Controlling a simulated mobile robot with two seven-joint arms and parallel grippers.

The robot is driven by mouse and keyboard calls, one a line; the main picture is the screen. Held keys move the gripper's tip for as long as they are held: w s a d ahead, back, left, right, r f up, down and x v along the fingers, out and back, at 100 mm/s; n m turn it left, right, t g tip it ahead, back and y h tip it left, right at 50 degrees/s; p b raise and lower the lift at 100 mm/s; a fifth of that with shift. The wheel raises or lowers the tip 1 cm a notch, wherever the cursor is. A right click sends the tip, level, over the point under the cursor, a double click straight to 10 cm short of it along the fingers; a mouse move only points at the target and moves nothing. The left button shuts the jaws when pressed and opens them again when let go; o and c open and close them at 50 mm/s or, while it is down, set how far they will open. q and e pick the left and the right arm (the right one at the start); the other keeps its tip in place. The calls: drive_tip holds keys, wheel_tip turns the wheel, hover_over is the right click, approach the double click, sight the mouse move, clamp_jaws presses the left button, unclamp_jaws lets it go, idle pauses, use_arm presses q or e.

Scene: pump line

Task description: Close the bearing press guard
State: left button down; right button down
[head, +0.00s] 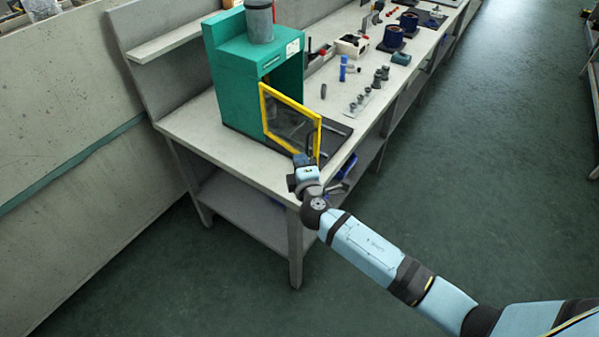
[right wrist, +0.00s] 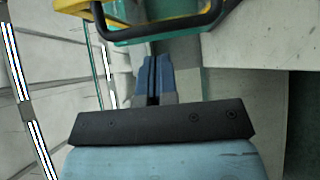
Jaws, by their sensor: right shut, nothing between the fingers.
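The green bearing press (head: 235,75) stands on the near end of the workbench. Its guard (head: 265,115), a clear panel in a yellow frame, is hinged at the press opening and stands swung open. My right gripper (head: 302,160) is shut and empty, close to the lower free edge of the guard. In the right wrist view the shut blue fingers (right wrist: 153,75) point at the guard's black handle (right wrist: 155,32), with the yellow frame (right wrist: 78,5) behind it. I cannot tell whether the fingertips touch the handle. My left gripper is out of view.
The grey workbench (head: 190,125) runs away to the upper right, with a lower shelf (head: 245,210). A blue bottle (head: 343,68), several small metal parts (head: 360,100) and dark blue pump parts (head: 393,37) stand farther along. The green floor (head: 480,140) on the right is clear.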

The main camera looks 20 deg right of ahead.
drive_tip(key=shift+w+d, duration=0.6)
drive_tip(key=shift+d, duration=0.2)
